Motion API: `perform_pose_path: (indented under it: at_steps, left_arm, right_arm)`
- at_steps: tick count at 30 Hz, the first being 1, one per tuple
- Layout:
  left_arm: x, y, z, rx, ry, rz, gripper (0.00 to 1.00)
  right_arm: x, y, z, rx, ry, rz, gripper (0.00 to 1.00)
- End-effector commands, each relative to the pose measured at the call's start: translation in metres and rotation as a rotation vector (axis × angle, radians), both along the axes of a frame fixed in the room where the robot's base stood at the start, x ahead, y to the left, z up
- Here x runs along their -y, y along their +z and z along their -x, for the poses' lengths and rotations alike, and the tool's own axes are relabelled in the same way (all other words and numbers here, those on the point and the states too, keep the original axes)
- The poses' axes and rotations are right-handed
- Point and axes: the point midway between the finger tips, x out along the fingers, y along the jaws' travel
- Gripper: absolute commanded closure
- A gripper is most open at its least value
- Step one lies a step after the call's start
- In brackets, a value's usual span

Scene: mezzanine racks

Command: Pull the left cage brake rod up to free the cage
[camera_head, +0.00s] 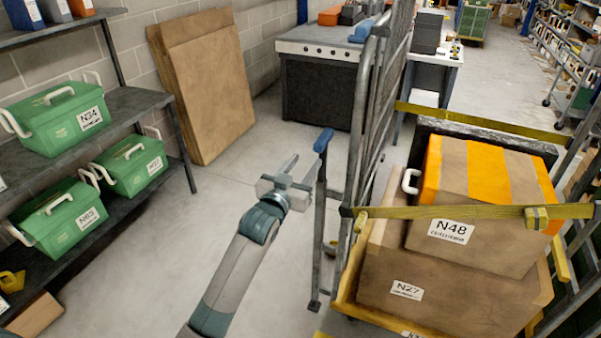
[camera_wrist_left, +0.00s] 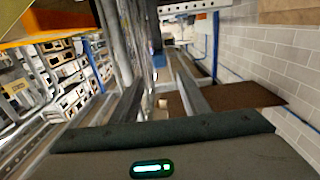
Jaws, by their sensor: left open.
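The brake rod (camera_head: 321,190) is a thin upright grey rod with a blue grip (camera_head: 323,140) on top, at the left side of the cage (camera_head: 378,110) in the head view. My left gripper (camera_head: 306,170) is open, just left of the rod and below the blue grip, with its fingers pointing towards it. I cannot tell whether it touches the rod. In the left wrist view the two fingers (camera_wrist_left: 155,95) stand apart; I cannot clearly make out the rod between them. My right gripper is not in view.
The cage holds cartons N48 (camera_head: 480,190) and N27 (camera_head: 440,290) behind a yellow strap (camera_head: 440,212). A shelf (camera_head: 135,105) with green boxes stands at left. Brown boards (camera_head: 205,85) lean on the wall. A dark workbench (camera_head: 320,85) stands behind. Floor left of the rod is clear.

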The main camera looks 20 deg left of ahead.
Motion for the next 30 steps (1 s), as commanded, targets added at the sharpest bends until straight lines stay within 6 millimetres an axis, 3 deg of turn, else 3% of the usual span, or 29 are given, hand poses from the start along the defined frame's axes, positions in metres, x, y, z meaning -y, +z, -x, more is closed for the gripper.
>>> perform_pose_path:
  at_steps: [7,23,26,30]
  left_arm:
    - [-0.001,0.000,0.018,0.001,0.001,0.000,0.58]
    - [-0.001,0.000,0.020,0.001,0.000,0.000,0.58]
    - [-0.001,-0.006,0.019,-0.009,0.001,-0.001,0.58]
    - [-0.001,-0.035,0.018,-0.053,0.001,-0.005,0.58]
  right_arm:
    - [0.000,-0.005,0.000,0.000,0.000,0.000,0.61]
    - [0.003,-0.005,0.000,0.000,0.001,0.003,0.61]
    - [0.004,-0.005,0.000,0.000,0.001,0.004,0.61]
    - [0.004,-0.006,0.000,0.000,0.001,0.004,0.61]
